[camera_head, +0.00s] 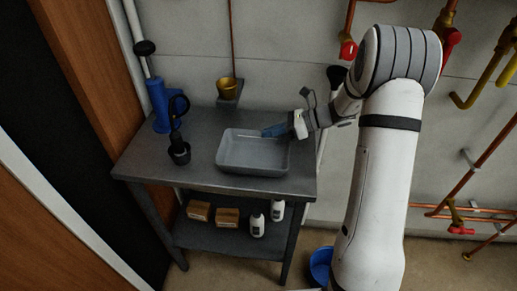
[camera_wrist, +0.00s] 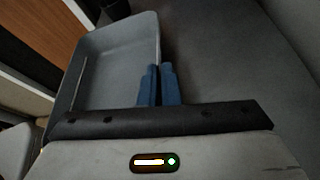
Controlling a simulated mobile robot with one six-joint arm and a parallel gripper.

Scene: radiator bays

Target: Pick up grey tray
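The grey tray (camera_head: 253,168) is a shallow, empty rectangular tray on the metal bench top (camera_head: 205,122). In the wrist view the tray (camera_wrist: 115,58) fills the left side, and its right wall runs down to the fingers. My gripper (camera_head: 274,131) is at the tray's back right rim. In the wrist view the blue fingers of my gripper (camera_wrist: 159,85) are close together, one on each side of that wall. They look shut on it. The fingertips' contact is partly hidden. The tray looks level and appears to rest on the bench.
A blue torch-like tool (camera_head: 160,105) and a black item (camera_head: 179,150) stand left of the tray. A brass cup (camera_head: 229,90) is behind it. The lower shelf holds boxes (camera_head: 227,217) and white bottles (camera_head: 257,225). A blue bucket (camera_head: 321,264) is on the floor. Pipes (camera_head: 490,155) line the right wall.

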